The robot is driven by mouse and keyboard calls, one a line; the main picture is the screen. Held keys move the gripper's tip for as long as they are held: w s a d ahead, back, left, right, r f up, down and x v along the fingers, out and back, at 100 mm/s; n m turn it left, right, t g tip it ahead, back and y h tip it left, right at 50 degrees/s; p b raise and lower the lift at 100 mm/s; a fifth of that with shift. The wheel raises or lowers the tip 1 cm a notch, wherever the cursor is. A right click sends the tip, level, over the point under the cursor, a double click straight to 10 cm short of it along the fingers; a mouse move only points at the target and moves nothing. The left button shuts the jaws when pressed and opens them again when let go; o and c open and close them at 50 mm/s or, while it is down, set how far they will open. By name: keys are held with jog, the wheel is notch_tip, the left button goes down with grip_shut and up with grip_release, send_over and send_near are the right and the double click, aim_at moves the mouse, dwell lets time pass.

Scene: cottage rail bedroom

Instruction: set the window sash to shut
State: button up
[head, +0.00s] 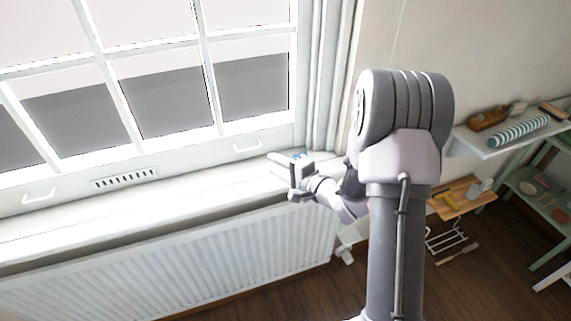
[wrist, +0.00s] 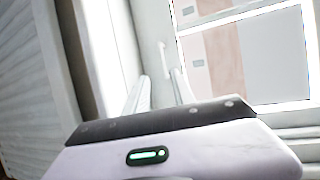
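The white window sash (head: 165,133) has several panes and a bottom rail close above the sill. The rail has a pull handle (head: 247,147) at right and another handle (head: 38,197) at left. I cannot tell whether a gap lies under the rail. My gripper (head: 277,164) is over the sill at the right end, just right of and below the right handle, apart from it. In the wrist view, two pale fingers (wrist: 160,78) stand apart with nothing between them. A handle (wrist: 162,55) shows beyond their tips, beside the sash (wrist: 235,15).
A white radiator (head: 190,255) stands under the sill (head: 150,205). At right are a wall shelf (head: 485,140) with a striped roll and a green shelf unit (head: 535,195). A small blue item (head: 299,154) lies behind my gripper.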

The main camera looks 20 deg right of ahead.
jog(key=v, duration=0.4)
jog(key=shift+s+p, duration=0.1)
jog(key=shift+p, duration=0.2)
jog(key=s+d+r+n+g+h, duration=0.25)
jog(key=r+h, duration=0.45)
jog(key=r, duration=0.4)
jog(key=s+a+r+n+g+y, duration=0.1)
jog(key=s+a, duration=0.5)
jog(key=s, duration=0.6)
jog(key=s+a+r+n+g+y, duration=0.2)
jog(key=s+a+n+g, duration=0.3)
jog(key=s, duration=0.8)
jog(key=shift+s+a+r+n, duration=0.25)
jog(key=shift+a+r+n, duration=0.4)
jog(key=shift+a, duration=0.5)
